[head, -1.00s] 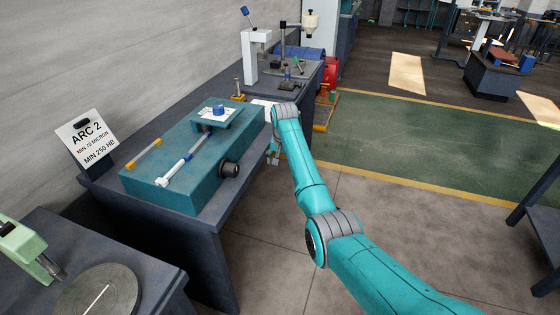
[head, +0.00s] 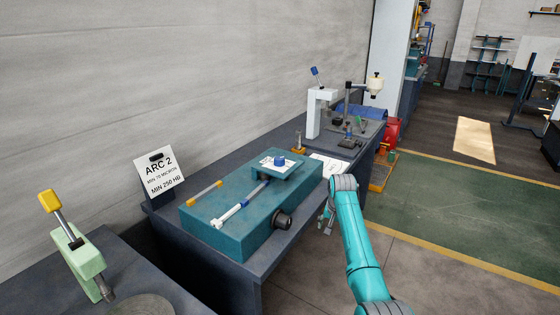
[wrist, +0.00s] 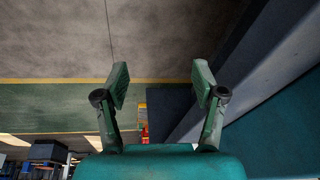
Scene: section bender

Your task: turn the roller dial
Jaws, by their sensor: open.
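The section bender is a teal block (head: 246,240) on a dark bench. On its raised far end sits a blue knob (head: 280,160) on a white marked plate (head: 266,164). A dark round knob (head: 283,219) sticks out of its front side. I cannot tell which of these knobs is the roller dial. My gripper (head: 326,224) hangs just right of the bender, off the bench edge, apart from both knobs. In the wrist view my gripper (wrist: 160,82) has its fingers spread, with nothing between them; neither knob is recognisable there.
A white-and-blue rod (head: 240,206) and a yellow-ended rod (head: 205,194) lie on the bender's top. An ARC 2 sign (head: 160,172) stands behind it. A green lever press (head: 80,255) stands at left, other bench tools at back. The floor (head: 450,220) at right is open.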

